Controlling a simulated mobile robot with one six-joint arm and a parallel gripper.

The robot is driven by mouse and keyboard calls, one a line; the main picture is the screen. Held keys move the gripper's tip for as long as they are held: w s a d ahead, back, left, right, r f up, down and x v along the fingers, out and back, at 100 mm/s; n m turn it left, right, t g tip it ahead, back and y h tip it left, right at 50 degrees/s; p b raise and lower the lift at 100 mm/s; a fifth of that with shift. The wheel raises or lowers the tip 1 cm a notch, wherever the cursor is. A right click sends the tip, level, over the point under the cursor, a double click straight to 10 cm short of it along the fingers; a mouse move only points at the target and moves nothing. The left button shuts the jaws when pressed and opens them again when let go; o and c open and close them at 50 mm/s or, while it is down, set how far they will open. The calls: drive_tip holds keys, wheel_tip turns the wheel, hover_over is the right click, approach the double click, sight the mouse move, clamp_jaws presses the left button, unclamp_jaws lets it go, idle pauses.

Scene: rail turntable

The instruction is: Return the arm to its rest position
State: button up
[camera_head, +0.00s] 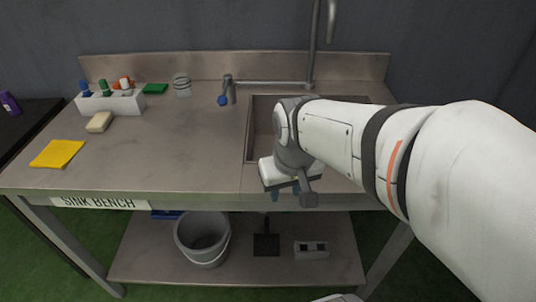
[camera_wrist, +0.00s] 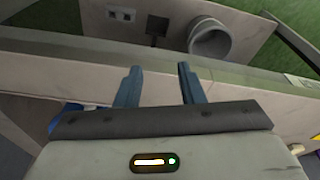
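My gripper (camera_wrist: 158,84) shows in the wrist view with its two blue-grey fingers apart and nothing between them. In the head view my arm reaches in from the right, and my gripper (camera_head: 288,194) hangs at the front edge of the sink bench (camera_head: 190,150), in front of the sink basin. Its fingertips are mostly hidden there. My arm covers much of the basin (camera_head: 262,127).
A yellow cloth (camera_head: 57,153), a sponge (camera_head: 99,122), a white holder (camera_head: 110,103) with bottles, a green pad (camera_head: 155,88) and a tap (camera_head: 229,90) are on the bench. A grey bucket (camera_head: 202,238) stands on the lower shelf. The bench's middle is clear.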

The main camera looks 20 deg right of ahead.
drive_tip(key=s, duration=0.1)
drive_tip(key=s+f, duration=0.1)
drive_tip(key=shift+s+a, duration=0.25)
drive_tip(key=shift+s, duration=0.1)
